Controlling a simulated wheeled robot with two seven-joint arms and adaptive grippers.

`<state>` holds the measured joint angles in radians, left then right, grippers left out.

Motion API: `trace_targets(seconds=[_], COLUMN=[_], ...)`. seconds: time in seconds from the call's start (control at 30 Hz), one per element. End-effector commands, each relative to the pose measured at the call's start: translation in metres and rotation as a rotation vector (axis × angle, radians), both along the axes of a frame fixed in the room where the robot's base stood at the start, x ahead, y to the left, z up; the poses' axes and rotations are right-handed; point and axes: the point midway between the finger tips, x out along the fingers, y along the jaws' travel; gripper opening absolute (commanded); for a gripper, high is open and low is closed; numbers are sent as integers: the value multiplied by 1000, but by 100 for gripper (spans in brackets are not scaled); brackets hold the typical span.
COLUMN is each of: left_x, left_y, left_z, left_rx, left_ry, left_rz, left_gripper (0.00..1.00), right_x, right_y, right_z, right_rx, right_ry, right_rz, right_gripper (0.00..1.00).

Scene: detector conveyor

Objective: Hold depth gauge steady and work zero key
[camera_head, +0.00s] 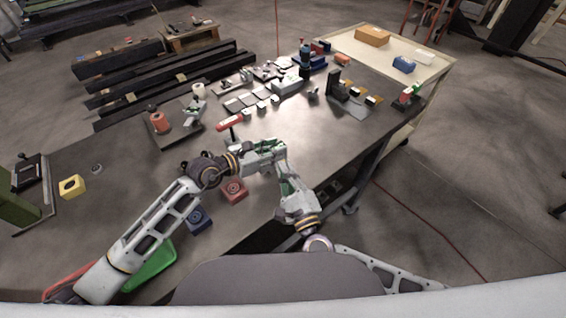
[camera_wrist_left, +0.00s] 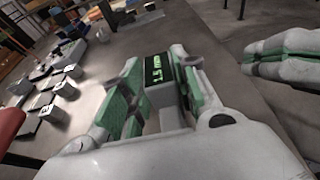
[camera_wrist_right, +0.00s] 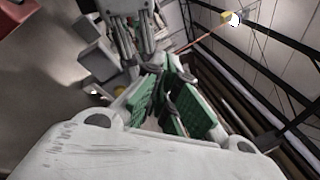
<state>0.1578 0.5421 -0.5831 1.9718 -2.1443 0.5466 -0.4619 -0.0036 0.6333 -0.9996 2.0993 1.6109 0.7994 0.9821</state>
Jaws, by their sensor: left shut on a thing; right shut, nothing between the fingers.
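The depth gauge shows in the left wrist view as a dark housing with a lit green display (camera_wrist_left: 160,69), between the green-padded fingers of my left gripper (camera_wrist_left: 155,95). In the head view my left gripper (camera_head: 274,155) is above the near part of the bench and largely hides the gauge. My right gripper (camera_head: 286,178) is shut and empty, close beside the left one on its near side. It also shows at the right of the left wrist view (camera_wrist_left: 285,50), apart from the display. In the right wrist view its fingers (camera_wrist_right: 172,95) are together. The zero key cannot be made out.
A red block (camera_head: 234,190) and a blue block (camera_head: 199,219) lie on the bench (camera_head: 110,215) below my left arm. A red-handled tool (camera_head: 229,122) lies beyond the grippers. Several small parts stand farther back. A cart (camera_head: 437,72) with boxes stands at the back right.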

Motion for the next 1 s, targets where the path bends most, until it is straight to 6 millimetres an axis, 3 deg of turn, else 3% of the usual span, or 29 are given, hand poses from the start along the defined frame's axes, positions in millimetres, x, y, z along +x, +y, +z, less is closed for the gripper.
trace_targets(seconds=[0.47, 1.0], left_x=[0, 0], left_y=[0, 0], left_z=[-1, -1], left_rx=[1, 1], left_ry=[1, 1], left_rz=[0, -1], left_gripper=[0, 0], right_x=[-5, -25], right_y=[-32, -69], right_z=[-31, -78], right_rx=[168, 282], right_ry=[246, 496], right_rz=[-227, -430], right_gripper=[0, 0])
